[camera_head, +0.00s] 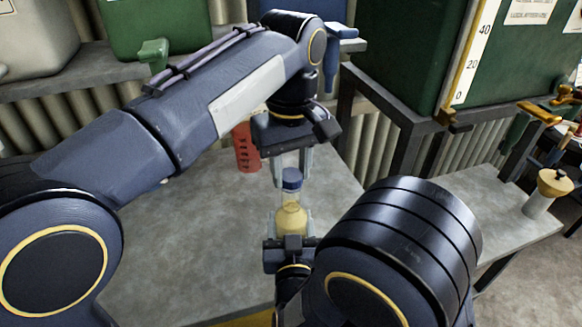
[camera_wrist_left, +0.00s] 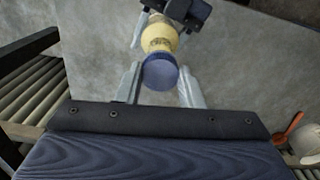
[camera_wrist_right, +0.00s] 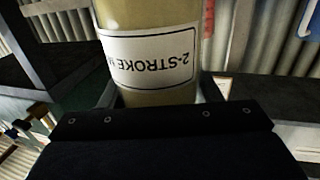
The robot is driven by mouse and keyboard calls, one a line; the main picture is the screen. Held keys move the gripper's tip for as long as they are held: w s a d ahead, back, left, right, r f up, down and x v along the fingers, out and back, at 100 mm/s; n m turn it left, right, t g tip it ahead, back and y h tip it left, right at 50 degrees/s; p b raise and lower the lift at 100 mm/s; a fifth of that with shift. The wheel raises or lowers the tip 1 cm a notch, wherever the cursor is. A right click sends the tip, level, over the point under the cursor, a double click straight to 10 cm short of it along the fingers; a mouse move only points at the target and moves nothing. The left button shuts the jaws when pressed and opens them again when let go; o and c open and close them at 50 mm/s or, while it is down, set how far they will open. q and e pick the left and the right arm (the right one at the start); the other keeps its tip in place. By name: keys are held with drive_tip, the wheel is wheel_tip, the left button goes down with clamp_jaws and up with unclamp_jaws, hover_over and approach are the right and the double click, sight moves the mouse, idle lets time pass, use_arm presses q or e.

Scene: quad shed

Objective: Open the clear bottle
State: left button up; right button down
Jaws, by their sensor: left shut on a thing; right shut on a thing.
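The clear bottle (camera_head: 290,220) holds yellow liquid and stands upright, with a blue cap (camera_head: 292,180) on its neck. My left gripper (camera_head: 292,172) comes down from above and is shut on the cap. In the left wrist view the cap (camera_wrist_left: 160,73) sits between the fingertips, with the bottle (camera_wrist_left: 159,38) beyond it. My right gripper (camera_head: 292,226) is shut around the bottle's body from the front. In the right wrist view the bottle (camera_wrist_right: 150,20) fills the space between the fingers, its "2-STROKE" label upside down. The bottle's base is hidden.
A red container (camera_head: 246,150) stands on the grey bench (camera_head: 190,240) behind the bottle. Green tanks (camera_head: 520,60) stand at the back right. A pale jar with a yellow lid (camera_head: 553,184) is on the right bench. The bench left of the bottle is clear.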

sight(291, 174)
use_arm(q)
drive_tip(key=n, duration=0.3)
drive_tip(key=shift+r, duration=0.25)
idle(0.4)
drive_tip(key=shift+r, duration=0.9)
drive_tip(key=shift+r, duration=2)
use_arm(e)
drive_tip(key=shift+c, duration=1.9)
unclamp_jaws()
